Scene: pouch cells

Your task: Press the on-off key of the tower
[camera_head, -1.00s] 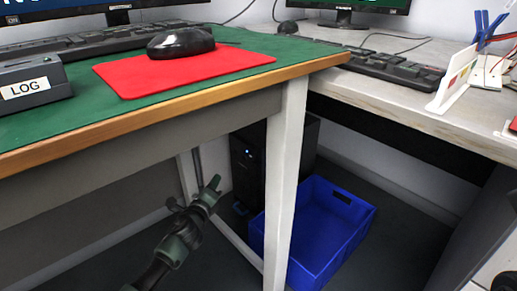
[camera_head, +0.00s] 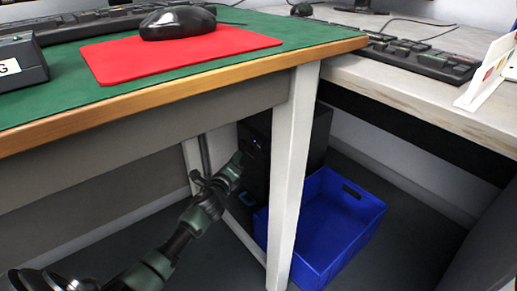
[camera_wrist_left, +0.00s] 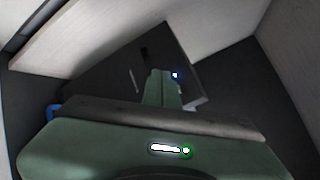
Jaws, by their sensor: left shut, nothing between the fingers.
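The black tower (camera_head: 258,140) stands on the floor under the desks, partly hidden behind a white table leg. A small blue-lit spot, its on-off key (camera_wrist_left: 175,75), shows on the tower's front in the left wrist view, just right of my fingertips. My left gripper (camera_head: 237,160) is shut and empty, under the green desk, close in front of the tower's front face. In the left wrist view the shut fingers (camera_wrist_left: 162,74) point at the tower (camera_wrist_left: 185,50). I cannot tell whether they touch it. My right gripper is not in view.
The white table leg (camera_head: 291,170) stands between me and part of the tower. A blue crate (camera_head: 365,222) sits on the floor right of the leg. The green desk (camera_head: 60,90) overhangs my left arm, with a red mat (camera_head: 120,62) and black mouse (camera_head: 178,22) on it.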

